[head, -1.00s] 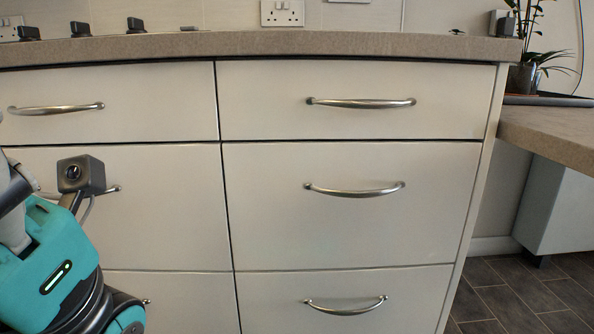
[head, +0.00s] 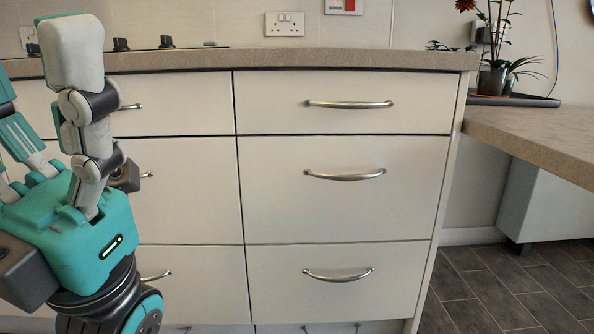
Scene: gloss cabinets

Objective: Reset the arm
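My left gripper (head: 38,90) is at the left edge of the head view, with a teal body and white and dark grey jointed fingers pointing up. One finger stands tall in front of the left drawers. The other fingers are partly cut off by the picture's edge. A gap shows between them, with nothing held in it. The gripper appears apart from the drawer fronts. My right gripper is not in view.
A cream drawer cabinet (head: 340,218) has its visible drawers shut, with metal bar handles. A beige worktop (head: 330,60) runs above it. A lower counter (head: 540,135) with a potted plant (head: 492,80) is at right. Dark floor (head: 480,290) is clear at lower right.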

